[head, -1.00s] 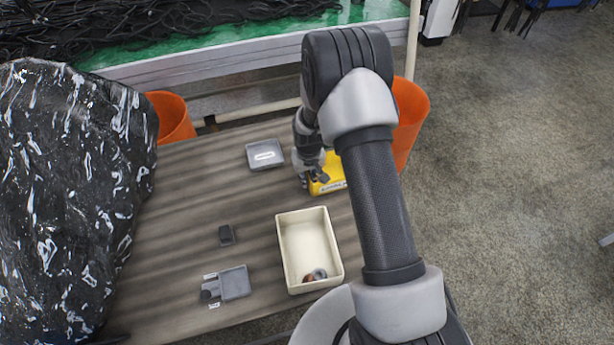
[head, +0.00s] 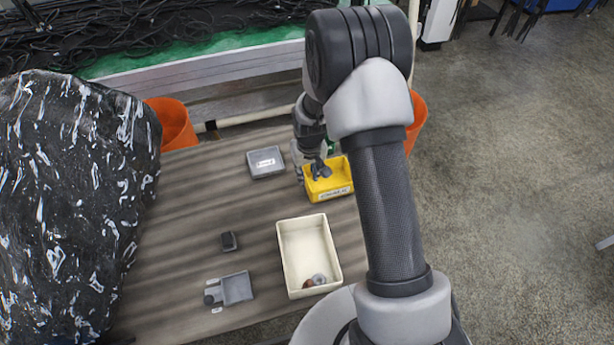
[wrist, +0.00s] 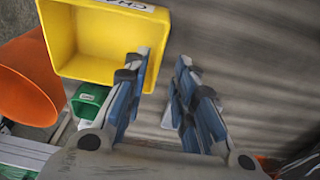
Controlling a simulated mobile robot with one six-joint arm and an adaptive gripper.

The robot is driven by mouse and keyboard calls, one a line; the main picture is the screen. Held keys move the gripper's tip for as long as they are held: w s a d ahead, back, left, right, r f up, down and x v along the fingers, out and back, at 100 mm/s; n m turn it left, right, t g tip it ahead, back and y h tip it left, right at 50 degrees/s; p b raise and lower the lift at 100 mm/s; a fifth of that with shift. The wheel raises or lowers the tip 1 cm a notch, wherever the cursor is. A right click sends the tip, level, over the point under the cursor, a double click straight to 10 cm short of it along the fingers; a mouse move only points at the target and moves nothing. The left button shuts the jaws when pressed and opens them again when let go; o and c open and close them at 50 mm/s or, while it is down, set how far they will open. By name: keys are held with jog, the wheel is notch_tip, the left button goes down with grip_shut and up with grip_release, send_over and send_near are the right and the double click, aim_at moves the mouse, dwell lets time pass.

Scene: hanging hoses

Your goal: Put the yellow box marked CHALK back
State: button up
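The yellow box (head: 344,168) is an open-topped bin with a white label on its near side, standing at the far right part of the table. In the wrist view it (wrist: 85,45) fills the upper left, with part of its label readable as "CHA". My gripper (head: 318,170) is at the box's left end, partly hiding it. In the wrist view my gripper (wrist: 164,55) has its fingers apart with nothing visibly clamped. The left finger overlaps the box's edge in the picture and the right finger is beside it. I cannot tell whether they touch.
A labelled grey tray (head: 266,162) lies left of the box. A green bin (wrist: 88,102) is beside the box. Orange bins (head: 172,122) flank the table; a black wrapped mass (head: 70,200) stands left.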

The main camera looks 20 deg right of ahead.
jog(key=s+a+r+t, duration=0.1)
jog(key=s+r, duration=0.4)
jog(key=r, duration=0.7)
jog(key=s+a+r, duration=0.1)
jog(key=s+r, duration=0.3)
jog(key=r, duration=0.8)
jog(key=s+r+t, duration=0.1)
jog(key=s+r, duration=0.3)
jog(key=s, duration=0.6)
jog(key=s+a+r, duration=0.1)
jog(key=s+r, duration=0.3)
jog(key=s, duration=0.6)
jog(key=shift+s+a+r+t+p, duration=0.25)
jog(key=shift+s+r+t+p, duration=0.15)
jog(key=shift+p, duration=0.05)
